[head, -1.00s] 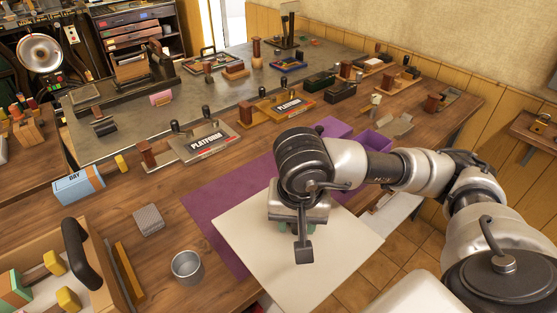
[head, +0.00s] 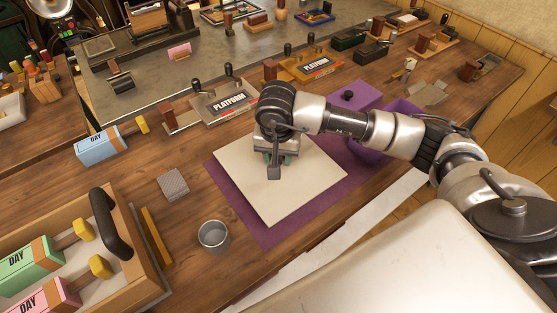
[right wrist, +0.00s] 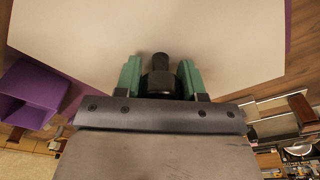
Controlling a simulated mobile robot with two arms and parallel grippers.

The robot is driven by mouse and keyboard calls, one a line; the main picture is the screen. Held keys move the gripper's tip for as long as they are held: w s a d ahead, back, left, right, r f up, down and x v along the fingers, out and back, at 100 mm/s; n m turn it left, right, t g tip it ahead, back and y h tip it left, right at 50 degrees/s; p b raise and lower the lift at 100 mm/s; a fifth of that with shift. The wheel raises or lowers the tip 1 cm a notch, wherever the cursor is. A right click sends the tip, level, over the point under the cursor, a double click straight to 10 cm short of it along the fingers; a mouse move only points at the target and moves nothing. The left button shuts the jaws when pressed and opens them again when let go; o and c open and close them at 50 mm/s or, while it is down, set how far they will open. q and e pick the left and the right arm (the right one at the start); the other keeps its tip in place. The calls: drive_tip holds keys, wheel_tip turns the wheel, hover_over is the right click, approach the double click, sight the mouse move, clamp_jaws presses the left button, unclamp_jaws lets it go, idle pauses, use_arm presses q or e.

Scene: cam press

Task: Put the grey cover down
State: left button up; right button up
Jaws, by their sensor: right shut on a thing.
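The grey cover is a large, flat, pale off-white square panel (head: 310,178) with a black knob (right wrist: 160,80) on it. My right gripper (right wrist: 160,78) is shut on this knob, its green fingers on either side. In the head view my right gripper (head: 277,160) is over the panel, pointing down. The panel lies over a purple mat (head: 264,236), whose border shows along its left, front and right sides. I cannot tell whether the panel touches the mat or is slightly above it. My left gripper is not in view.
A metal cup (head: 214,237) and a small grey block (head: 173,184) are left of the mat. A wooden tray (head: 150,262) with a black handle is at front left. A purple box (head: 365,150) stands right of the panel. Platform stands (head: 222,107) are behind.

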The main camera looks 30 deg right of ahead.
drive_tip(key=shift+f, duration=0.4)
wheel_tip(320, 180, down, 2)
drive_tip(key=shift+f+p, duration=0.25)
drive_tip(key=shift+p, duration=0.3)
drive_tip(key=shift+f, duration=0.5)
drive_tip(key=o, duration=1)
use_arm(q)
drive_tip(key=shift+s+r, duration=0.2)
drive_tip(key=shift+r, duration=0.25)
